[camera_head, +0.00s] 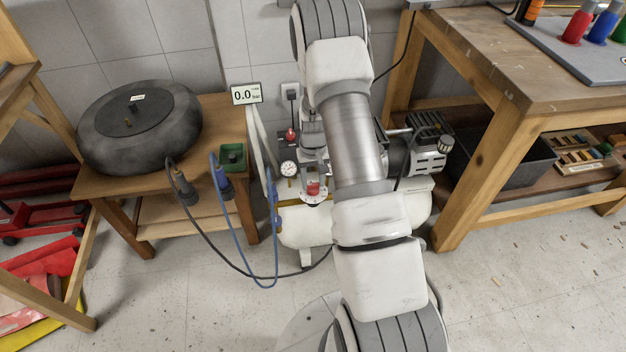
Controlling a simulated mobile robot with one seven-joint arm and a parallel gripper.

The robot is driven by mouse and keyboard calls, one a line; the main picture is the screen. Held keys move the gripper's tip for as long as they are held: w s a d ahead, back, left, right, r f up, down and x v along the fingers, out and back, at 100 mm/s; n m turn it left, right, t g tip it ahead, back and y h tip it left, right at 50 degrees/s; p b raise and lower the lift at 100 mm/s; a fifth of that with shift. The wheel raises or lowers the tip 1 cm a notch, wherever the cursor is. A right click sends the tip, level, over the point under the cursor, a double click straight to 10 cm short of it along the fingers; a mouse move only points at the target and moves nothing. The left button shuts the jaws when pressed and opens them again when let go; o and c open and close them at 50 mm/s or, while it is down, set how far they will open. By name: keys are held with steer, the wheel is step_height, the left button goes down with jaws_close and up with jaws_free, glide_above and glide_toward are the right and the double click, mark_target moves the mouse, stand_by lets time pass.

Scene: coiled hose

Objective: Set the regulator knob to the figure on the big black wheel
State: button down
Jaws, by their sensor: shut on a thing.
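The big black wheel (137,138) lies flat on a low wooden table at the left, with a small pale label on top; its figure is too small to read. The red regulator knob (313,188) sits at the front of the white compressor (305,228), right of a round gauge (288,168). My gripper (314,178) appears small behind my arm, shut on the red knob; its fingers are hard to make out. A display (246,94) reads 0.0 bar. My arm hides the middle of the compressor and any scale on its right side.
A blue hose (243,252) and a dark hose (215,236) hang between the low table (95,187) and the compressor. A green box (233,157) stands on that table. A wooden workbench (470,60) bounds the right. Bare floor lies in front.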

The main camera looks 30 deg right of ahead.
mark_target(313, 184)
stand_by(0.3)
steer(key=shift+c, duration=1.8)
jaws_free()
steer(key=shift+r, duration=0.1)
step_height(313, 184, up, 17)
steer(key=p, duration=0.4)
steer(key=shift+r, duration=0.1)
